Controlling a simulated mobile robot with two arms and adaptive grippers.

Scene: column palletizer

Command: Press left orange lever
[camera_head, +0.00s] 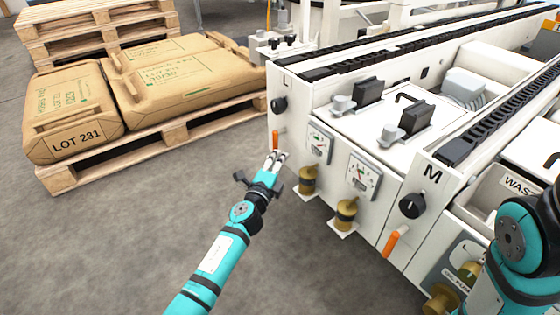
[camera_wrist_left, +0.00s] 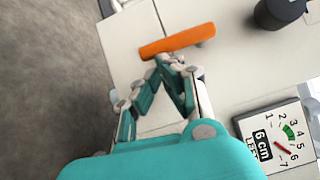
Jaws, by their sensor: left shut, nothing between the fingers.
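The left orange lever (camera_head: 275,139) stands out from the front left of the white machine (camera_head: 400,195), below a black knob (camera_head: 278,104). In the left wrist view the lever (camera_wrist_left: 178,41) lies across the picture just beyond my fingertips. My left gripper (camera_head: 275,157) is shut and empty. Its fingertips are just below the lever in the head view and look very close to it in the left wrist view (camera_wrist_left: 172,62); I cannot tell whether they touch. A second orange lever (camera_head: 394,240) is on the machine's right part. My right gripper is not in view.
Gauges (camera_head: 319,142) and brass fittings (camera_head: 346,213) sit on the machine front, right of my left gripper. Pallets (camera_head: 160,138) with large brown sacks (camera_head: 185,80) stand at the left. Grey floor (camera_head: 120,240) is clear between. My right arm shows at the right edge.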

